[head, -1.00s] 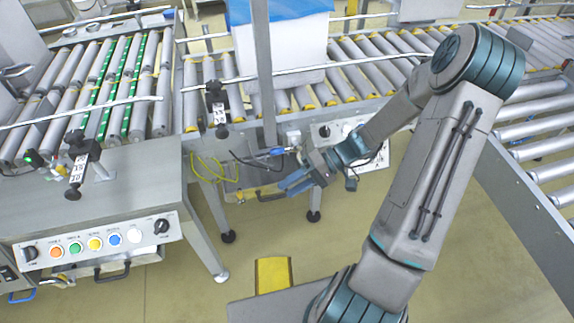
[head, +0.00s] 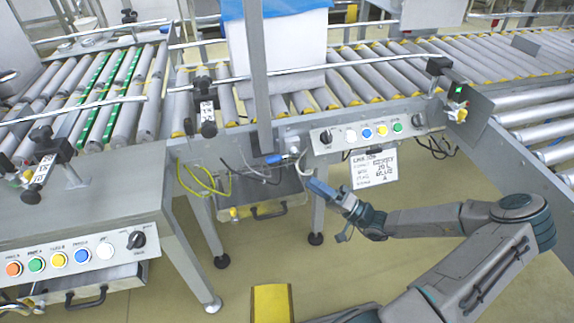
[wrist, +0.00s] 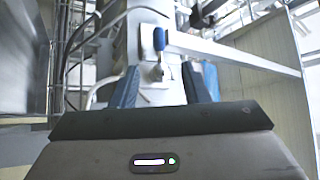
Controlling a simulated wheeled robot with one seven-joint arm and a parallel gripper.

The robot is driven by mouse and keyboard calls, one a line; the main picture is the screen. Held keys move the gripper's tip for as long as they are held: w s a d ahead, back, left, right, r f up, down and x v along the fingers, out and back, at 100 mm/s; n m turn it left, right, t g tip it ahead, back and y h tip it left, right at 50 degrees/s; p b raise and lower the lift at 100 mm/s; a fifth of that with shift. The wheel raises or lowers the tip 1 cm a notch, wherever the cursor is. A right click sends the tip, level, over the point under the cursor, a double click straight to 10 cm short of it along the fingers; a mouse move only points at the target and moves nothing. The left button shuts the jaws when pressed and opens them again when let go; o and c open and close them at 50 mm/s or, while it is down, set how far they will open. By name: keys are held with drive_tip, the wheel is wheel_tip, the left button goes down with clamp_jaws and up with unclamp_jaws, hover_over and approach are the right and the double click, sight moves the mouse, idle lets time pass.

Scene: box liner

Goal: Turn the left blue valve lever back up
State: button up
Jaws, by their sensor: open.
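The blue valve lever (head: 273,159) is on the conveyor frame, just right of the grey upright post. In the head view its small blue handle looks roughly level, beside a pale fitting with a white hose. In the wrist view the lever (wrist: 160,38) shows ahead, beyond the fingertips, near the middle. My gripper (head: 321,188) is below and to the right of the lever in the head view, apart from it. Its two blue fingers (wrist: 165,77) are spread with nothing held between them. The exact tilt of the lever is hard to tell.
A button panel (head: 367,133) with a white label sheet below it is above my gripper. The grey post (head: 259,80) stands left of the lever. Yellow-green wires (head: 205,180) and dark cables hang nearby. A second button panel (head: 75,257) is at the lower left. Floor below is open.

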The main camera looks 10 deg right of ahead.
drive_tip(key=b+x, duration=0.2)
drive_tip(key=x, duration=1)
drive_tip(key=shift+b, duration=0.4)
drive_tip(key=shift+s+f, duration=0.1)
clamp_jaws()
